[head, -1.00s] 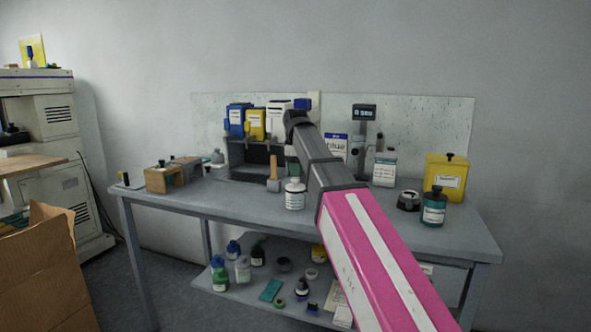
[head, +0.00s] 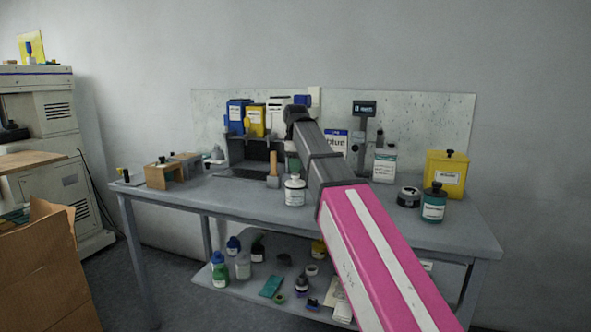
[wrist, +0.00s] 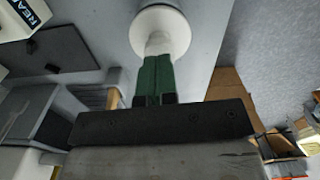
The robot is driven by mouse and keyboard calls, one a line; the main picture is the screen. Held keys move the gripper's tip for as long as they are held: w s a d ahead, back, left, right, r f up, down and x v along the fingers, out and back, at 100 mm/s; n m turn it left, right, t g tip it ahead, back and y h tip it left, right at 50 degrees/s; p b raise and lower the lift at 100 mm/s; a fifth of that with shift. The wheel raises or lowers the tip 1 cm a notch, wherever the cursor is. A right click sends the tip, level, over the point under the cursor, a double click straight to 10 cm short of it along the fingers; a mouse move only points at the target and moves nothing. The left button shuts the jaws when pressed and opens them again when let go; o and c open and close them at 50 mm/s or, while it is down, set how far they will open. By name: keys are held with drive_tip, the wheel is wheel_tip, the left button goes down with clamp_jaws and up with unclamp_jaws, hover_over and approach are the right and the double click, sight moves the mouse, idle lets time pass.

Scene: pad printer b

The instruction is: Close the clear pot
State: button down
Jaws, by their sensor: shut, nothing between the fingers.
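The clear pot with a white label (head: 294,193) stands upright near the front edge of the grey table, left of my arm. In the wrist view a white round form with a narrower white top (wrist: 160,30) lies just beyond my fingertips; it appears to be this pot seen from above. My gripper (wrist: 156,58) has its green fingers pressed together with nothing between them. In the head view the fingers (head: 292,170) point down right over the pot's top. I cannot tell whether they touch it. The state of the pot's lid is not clear.
A wooden-handled tool (head: 273,168) stands close left of the pot. A black round tin (head: 408,197), a dark teal bottle (head: 433,205) and a yellow container (head: 447,175) stand at the right. The pad printer (head: 250,155) is behind. The front table strip (head: 235,197) is clear.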

drive_tip(key=shift+r, duration=3)
